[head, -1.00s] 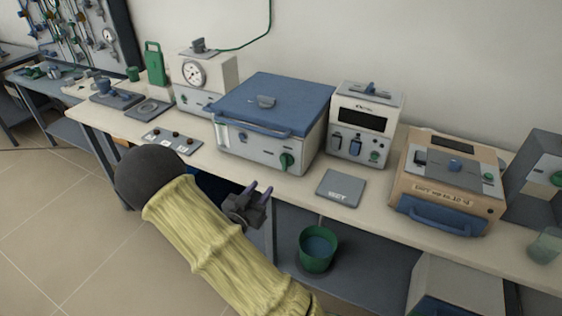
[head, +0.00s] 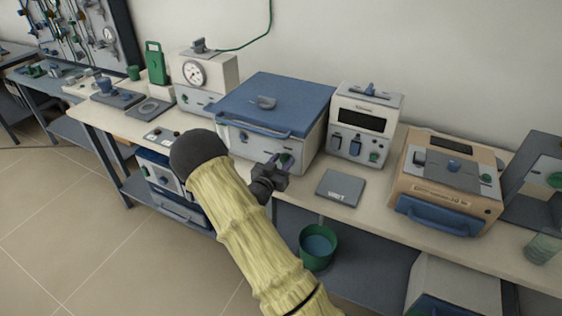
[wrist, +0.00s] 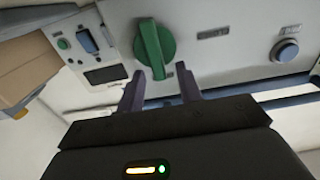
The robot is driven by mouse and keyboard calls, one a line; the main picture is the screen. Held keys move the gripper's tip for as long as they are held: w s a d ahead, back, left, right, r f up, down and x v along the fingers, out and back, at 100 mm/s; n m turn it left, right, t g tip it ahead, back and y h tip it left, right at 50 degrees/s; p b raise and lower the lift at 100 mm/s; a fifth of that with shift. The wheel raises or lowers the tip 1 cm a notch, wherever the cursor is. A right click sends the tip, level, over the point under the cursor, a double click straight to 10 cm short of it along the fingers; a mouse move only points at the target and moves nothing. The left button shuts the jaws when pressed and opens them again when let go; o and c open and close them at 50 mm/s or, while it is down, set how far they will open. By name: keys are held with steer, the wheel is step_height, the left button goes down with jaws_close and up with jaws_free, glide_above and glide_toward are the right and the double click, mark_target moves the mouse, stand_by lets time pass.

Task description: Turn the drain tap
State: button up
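A green tap knob (wrist: 154,48) sits on the pale front panel of the blue-lidded box (head: 270,103). In the wrist view it is a round disc with a raised grip bar, ahead of my fingertips. My gripper (wrist: 159,82) is open and empty, its two dark fingers apart. The lower end of the knob shows in the gap between the fingertips; I cannot tell whether they touch it. In the head view my gripper (head: 280,161) is in front of the box's lower right front, partly hiding the knob. A green bucket (head: 318,262) stands on the shelf below.
A blue button (wrist: 286,50) is on the same panel. A grey plate (head: 340,188) lies on the bench to the right. A white instrument (head: 364,122) and a tan furnace (head: 447,180) stand further right. The bench edge runs just under my gripper.

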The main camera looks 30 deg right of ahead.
jaws_close()
steer(key=shift+a+n, duration=0.1)
steer(key=shift+n, duration=0.4)
steer(key=n, duration=0.2)
steer(key=n+p, duration=0.1)
steer(key=n, duration=0.1)
steer(key=w+a+n, duration=0.1)
steer(key=n, duration=0.1)
steer(key=shift+w+f, duration=0.1)
steer(key=shift+f, duration=0.15)
steer(key=n, duration=0.3)
steer(key=f+n+p, duration=0.1)
steer(key=n, duration=0.1)
steer(key=shift+w+a+n, duration=0.2)
steer(key=shift+w+n, duration=0.1)
steer(key=n, duration=0.2)
steer(key=f+n, duration=0.1)
steer(key=n, duration=0.2)
steer(key=shift+w+f, duration=0.1)
steer(key=shift+f, duration=0.05)
steer(key=shift+n, duration=0.3)
